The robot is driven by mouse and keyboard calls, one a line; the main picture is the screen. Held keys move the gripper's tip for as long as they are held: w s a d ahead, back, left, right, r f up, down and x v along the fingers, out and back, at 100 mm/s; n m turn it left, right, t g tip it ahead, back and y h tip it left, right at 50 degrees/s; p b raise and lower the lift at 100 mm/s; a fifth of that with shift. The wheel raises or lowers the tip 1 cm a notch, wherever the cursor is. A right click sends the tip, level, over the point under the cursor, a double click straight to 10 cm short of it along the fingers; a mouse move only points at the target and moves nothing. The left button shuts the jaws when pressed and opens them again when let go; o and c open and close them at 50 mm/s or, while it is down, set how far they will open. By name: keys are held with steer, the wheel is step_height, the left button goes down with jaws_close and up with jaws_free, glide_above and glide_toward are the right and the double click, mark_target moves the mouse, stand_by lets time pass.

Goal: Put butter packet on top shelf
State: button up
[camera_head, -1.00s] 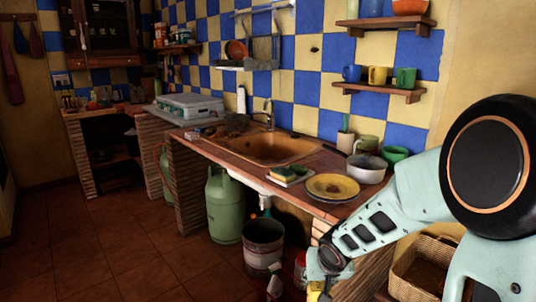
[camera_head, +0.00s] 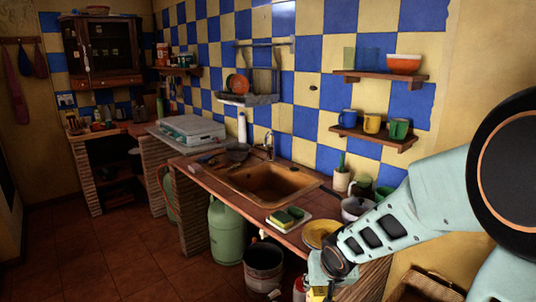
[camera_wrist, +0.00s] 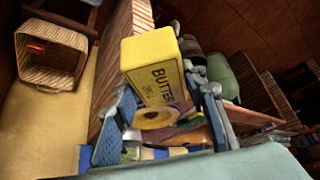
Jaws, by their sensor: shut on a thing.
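A yellow butter packet (camera_wrist: 155,68) with dark "BUTTER" lettering is held between the fingers of my gripper (camera_wrist: 163,112) in the wrist view. In the head view, my gripper (camera_head: 321,285) is low at the bottom edge, in front of the counter, and mostly cut off. The top shelf (camera_head: 375,75) is a short wooden board on the checkered wall.
A lower shelf (camera_head: 372,138) holds several mugs (camera_head: 372,123). The counter below has a sink (camera_head: 270,185), sponges (camera_head: 287,217), a yellow plate (camera_head: 320,234) and a pot (camera_head: 355,208). A wicker basket (camera_head: 430,285) is at the lower right.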

steer(key=r+p, duration=0.1)
steer(key=r, duration=0.1)
steer(key=r+p, duration=0.2)
steer(key=r, duration=0.1)
steer(key=s+r+p, duration=0.1)
steer(key=r+p, duration=0.1)
steer(key=shift+r, duration=0.15)
stand_by(1.0)
steer(key=shift+d, duration=0.15)
